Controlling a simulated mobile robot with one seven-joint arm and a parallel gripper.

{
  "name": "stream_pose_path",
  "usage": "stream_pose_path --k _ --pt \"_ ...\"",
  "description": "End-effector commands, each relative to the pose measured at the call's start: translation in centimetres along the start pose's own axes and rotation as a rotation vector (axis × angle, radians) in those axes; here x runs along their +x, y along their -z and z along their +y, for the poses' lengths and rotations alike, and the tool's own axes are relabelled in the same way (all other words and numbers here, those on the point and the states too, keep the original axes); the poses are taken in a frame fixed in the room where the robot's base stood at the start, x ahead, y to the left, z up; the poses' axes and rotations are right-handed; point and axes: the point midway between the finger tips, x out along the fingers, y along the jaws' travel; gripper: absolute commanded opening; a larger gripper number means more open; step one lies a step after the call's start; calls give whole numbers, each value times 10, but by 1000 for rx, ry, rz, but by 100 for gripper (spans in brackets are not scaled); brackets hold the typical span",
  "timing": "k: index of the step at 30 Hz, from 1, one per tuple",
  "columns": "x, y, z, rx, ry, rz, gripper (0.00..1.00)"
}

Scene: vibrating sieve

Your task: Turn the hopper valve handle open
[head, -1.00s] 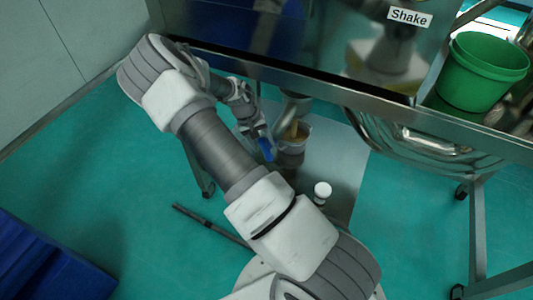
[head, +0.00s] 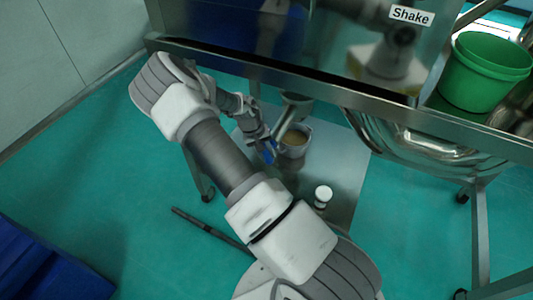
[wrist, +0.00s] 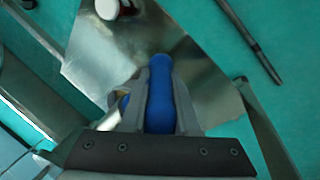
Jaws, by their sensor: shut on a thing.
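The blue valve handle (head: 270,150) sits below the hopper outlet (head: 295,98), under the steel machine. My gripper (head: 265,143) is at it, largely hidden by my arm in the head view. In the wrist view the blue handle (wrist: 160,95) lies lengthwise between the two fingers of my gripper (wrist: 162,80), which are shut on it. A steel piece (head: 284,122) slants between the outlet and the handle. A container (head: 308,147) with tan-brown material stands beneath the outlet. No falling stream shows now.
A white-capped bottle (head: 323,194) stands on the steel plate (head: 345,165) near my arm. A dark bar (head: 210,231) lies on the green floor. The machine's frame edge (head: 340,90) and legs border the space. A green bucket (head: 485,75) is at the upper right.

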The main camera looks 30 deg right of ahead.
Motion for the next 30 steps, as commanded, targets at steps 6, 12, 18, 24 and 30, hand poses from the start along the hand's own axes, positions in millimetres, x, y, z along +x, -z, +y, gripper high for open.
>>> stream_pose_path --k 6,12,18,24,30 --pt "0 0 0 0 1 0 0" --pt "2 0 1 14 44 22 0" --pt "4 0 -1 33 126 76 0" --pt "6 0 -2 50 201 128 0" --pt "6 1 -4 64 268 174 0"
